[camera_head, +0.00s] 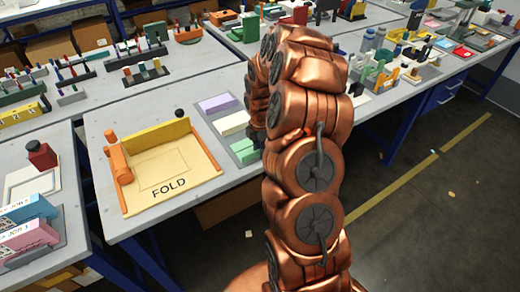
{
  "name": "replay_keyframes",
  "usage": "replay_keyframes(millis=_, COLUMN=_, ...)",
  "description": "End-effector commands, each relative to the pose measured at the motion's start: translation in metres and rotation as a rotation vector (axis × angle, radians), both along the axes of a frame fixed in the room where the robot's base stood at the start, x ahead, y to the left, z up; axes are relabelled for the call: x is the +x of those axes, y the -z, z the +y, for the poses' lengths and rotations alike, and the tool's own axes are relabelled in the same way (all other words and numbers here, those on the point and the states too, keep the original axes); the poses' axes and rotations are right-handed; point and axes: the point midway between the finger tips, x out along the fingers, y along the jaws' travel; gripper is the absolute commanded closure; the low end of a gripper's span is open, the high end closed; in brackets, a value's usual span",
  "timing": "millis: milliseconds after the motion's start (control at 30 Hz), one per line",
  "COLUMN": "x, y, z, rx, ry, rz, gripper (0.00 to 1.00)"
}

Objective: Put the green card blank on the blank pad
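I cannot tell which green one the task means. My copper arm covers the tray's right side. A dark bit of my gripper (257,138) shows close to the green stacks; its fingers are mostly hidden, and contact is unclear. The tan board (198,171) marked FOLD has a thin outlined rectangle that may be the blank pad; it is bare.
The fold board has an orange roller (121,165) on its left and a yellow bar (154,135) at its back. Tools crowd the back tables. Clear tabletop lies around the fold board.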

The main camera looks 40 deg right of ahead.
Motion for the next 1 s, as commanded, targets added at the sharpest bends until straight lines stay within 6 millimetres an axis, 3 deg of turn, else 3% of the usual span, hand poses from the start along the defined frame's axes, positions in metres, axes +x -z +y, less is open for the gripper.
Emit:
replay_keyframes(millis=267, x=0.002, y=-0.011, z=-0.001, rx=-0.001, ry=0.0, rz=-0.005, gripper=0.69)
replay_keyframes(millis=800, x=0.002, y=-0.097, z=0.0, rx=-0.003, ry=0.0, rz=-0.007, gripper=0.69)
replay_keyframes(millis=1000, x=0.001, y=-0.117, z=0.0, rx=-0.001, ry=0.0, rz=-0.003, gripper=0.69)
